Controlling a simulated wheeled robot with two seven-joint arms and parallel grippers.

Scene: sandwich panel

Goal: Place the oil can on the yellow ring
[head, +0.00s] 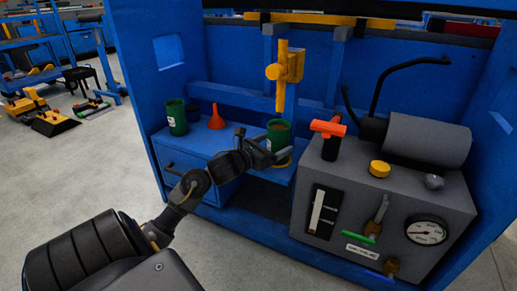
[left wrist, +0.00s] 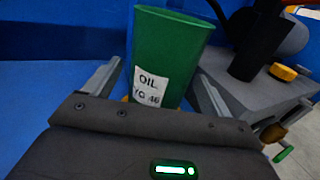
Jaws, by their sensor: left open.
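A green oil can (head: 278,134) stands upright at the right end of the blue bench, its lower part hidden behind my left gripper (head: 272,157). Part of the yellow ring (head: 284,163) shows just below it; I cannot tell whether the can rests fully within the ring. In the left wrist view, the oil can (left wrist: 170,55), with a white label reading OIL, stands between the two spread fingers of my left gripper (left wrist: 158,92). The fingers look apart from the can. A second green can (head: 177,117) stands at the bench's left end. My right gripper is not in view.
A red-orange funnel (head: 216,118) stands between the cans on the blue bench (head: 190,146). A yellow valve (head: 285,70) hangs above the bench. To the right is a grey machine (head: 330,180) with an orange-topped lever (head: 328,129), a yellow cap (head: 379,169) and a gauge (head: 426,230).

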